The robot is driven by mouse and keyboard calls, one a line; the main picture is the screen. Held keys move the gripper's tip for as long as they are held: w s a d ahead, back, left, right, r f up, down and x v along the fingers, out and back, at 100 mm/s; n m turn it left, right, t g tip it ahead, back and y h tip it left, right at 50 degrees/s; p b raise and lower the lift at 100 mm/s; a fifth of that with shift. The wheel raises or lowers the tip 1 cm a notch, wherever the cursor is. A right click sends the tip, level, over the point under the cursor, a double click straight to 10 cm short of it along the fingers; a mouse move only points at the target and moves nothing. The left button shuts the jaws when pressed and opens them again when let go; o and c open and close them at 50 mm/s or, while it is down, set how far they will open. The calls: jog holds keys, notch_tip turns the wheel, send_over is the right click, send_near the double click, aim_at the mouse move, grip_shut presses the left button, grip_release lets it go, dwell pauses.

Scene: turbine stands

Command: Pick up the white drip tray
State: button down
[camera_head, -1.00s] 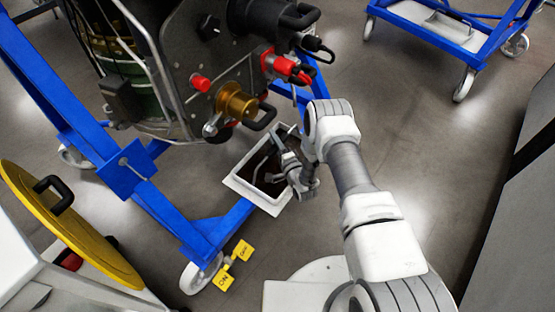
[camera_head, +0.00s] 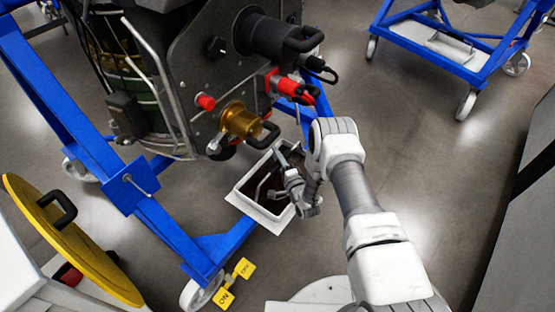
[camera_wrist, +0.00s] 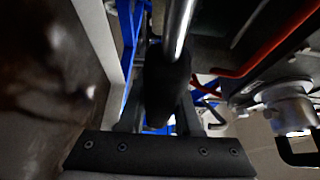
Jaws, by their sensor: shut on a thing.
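The white drip tray (camera_head: 256,213) is a rectangular pan with a dark inside and a bent metal handle bar (camera_head: 262,183). In the head view it is low beside the blue stand frame, below the brass fitting; I cannot tell whether it touches the floor. My gripper (camera_head: 284,168) is over the tray's right part. In the wrist view my gripper (camera_wrist: 165,105) is shut around a black grip (camera_wrist: 168,80) on a silver rod (camera_wrist: 180,30), which looks like the tray's handle. The tray's brownish inside (camera_wrist: 45,70) and white rim (camera_wrist: 98,40) fill the left.
The turbine's brass fitting (camera_head: 240,121) and red connectors (camera_head: 290,84) hang close above the tray. The blue stand frame (camera_head: 165,230) runs along its left. A yellow disc (camera_head: 70,240) stands at the left. Grey floor is open to the right of my arm.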

jog(key=s+d+r+p, duration=0.5)
jog(key=d+r+p, duration=0.1)
jog(key=d+r, duration=0.4)
jog(key=shift+d+r, duration=0.25)
jog(key=shift+d, duration=0.05)
jog(key=c, duration=1.1)
grip_release()
grip_shut()
dwell(0.4)
dwell(0.7)
dwell(0.8)
